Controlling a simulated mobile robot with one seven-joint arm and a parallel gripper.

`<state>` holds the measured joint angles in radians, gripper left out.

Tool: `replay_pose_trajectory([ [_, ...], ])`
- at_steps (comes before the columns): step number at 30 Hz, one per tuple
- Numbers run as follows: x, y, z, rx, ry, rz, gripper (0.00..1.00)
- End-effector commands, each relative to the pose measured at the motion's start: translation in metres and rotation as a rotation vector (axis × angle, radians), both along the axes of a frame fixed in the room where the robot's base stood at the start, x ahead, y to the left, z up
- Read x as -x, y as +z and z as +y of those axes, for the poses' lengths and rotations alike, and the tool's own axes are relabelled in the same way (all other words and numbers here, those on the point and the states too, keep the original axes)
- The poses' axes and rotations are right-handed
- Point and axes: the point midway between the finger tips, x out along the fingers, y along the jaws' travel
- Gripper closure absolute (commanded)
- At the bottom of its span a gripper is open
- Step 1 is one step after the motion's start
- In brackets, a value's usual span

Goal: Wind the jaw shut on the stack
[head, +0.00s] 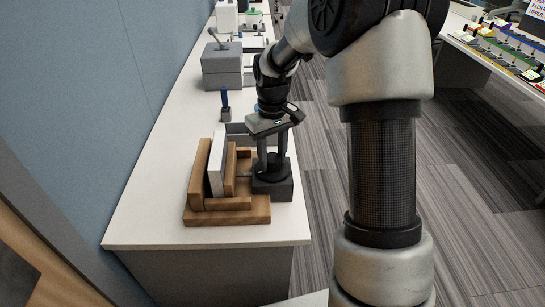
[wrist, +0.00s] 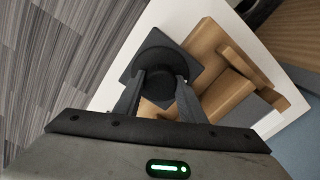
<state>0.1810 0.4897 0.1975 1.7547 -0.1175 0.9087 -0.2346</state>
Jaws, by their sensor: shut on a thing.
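A wooden vise (head: 230,215) stands near the front end of the white bench, with an upright wooden back wall (head: 199,172) at its left. A pale upright slab, apparently the stack (head: 217,163), stands against that wall. The wooden jaw (head: 231,170) is just right of the slab; I cannot tell whether they touch. A round black knob (wrist: 158,60) sits on a dark square block (head: 273,190) at the vise's right. My gripper (head: 272,158) points down over the block, its fingers shut on the knob's sides. The wrist view shows both fingers (wrist: 160,98) astride it.
A blue-handled tool in a small grey holder (head: 225,113) and a grey box with a lever (head: 221,68) stand farther back on the bench. A blue wall (head: 90,90) borders the left. The bench front (head: 150,228) is bare. Another table (head: 510,60) is at the far right.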

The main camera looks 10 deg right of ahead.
Motion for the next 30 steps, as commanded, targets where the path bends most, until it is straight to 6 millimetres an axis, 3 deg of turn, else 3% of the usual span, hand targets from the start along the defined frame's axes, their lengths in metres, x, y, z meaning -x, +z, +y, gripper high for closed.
replay_pose_trajectory([
  [8, -0.0001, 0.0015, 0.0007, 0.000, -0.143, 0.000, 0.86],
  [30, -0.0002, 0.0024, 0.0005, 0.001, -0.834, 0.000, 0.86],
])
